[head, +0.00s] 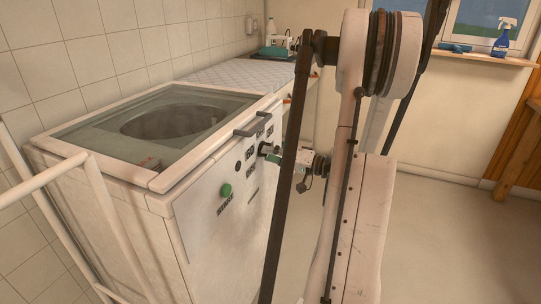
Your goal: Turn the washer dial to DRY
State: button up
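The washer (160,205) is a white top-loading machine with a glass lid, at the left and middle of the head view. Its front panel (205,215) carries a round green button (226,191) and several small dark labels too small to read. A black knob (264,149), which looks like the dial, sticks out on the right part of the panel. My gripper (272,155) is at the panel right beside this knob. I cannot tell whether the fingers touch it or are closed around it. My dark arm link hides part of the gripper, and the dial's pointer direction cannot be read.
A grey lid handle (253,124) sits just above the panel. A white rail (45,178) stands at the left front. A quilted surface (232,75) behind holds a sewing-machine-like object (280,40). A blue spray bottle (503,37) stands on the windowsill. The floor at right is clear.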

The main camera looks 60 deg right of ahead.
jog(key=s+d, duration=0.2)
jog(key=s, duration=1)
dwell(0.3)
